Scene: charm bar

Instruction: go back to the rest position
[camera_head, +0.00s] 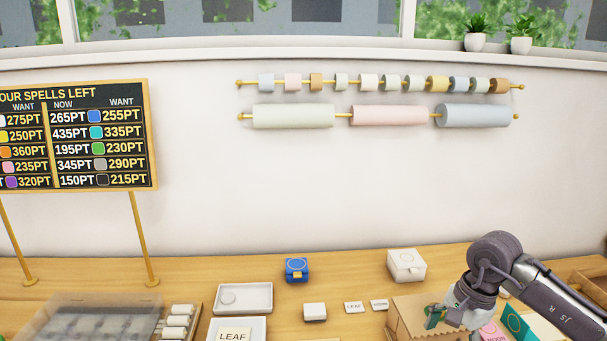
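My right arm comes in from the right edge, and its gripper (440,319) is low over a small tan wooden box (407,318). A small dark green piece shows at the gripper's tip. I cannot tell whether it is part of the gripper or a thing it holds, nor whether the fingers are open or shut. My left gripper and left arm are not in view.
The wooden counter (210,266) holds a blue box (297,269), a white box (406,264), a white tray (255,298), small LEAF and MOON cards, and a greyish clear case (95,318). A points board (80,137) stands left. Rolls hang on the wall behind.

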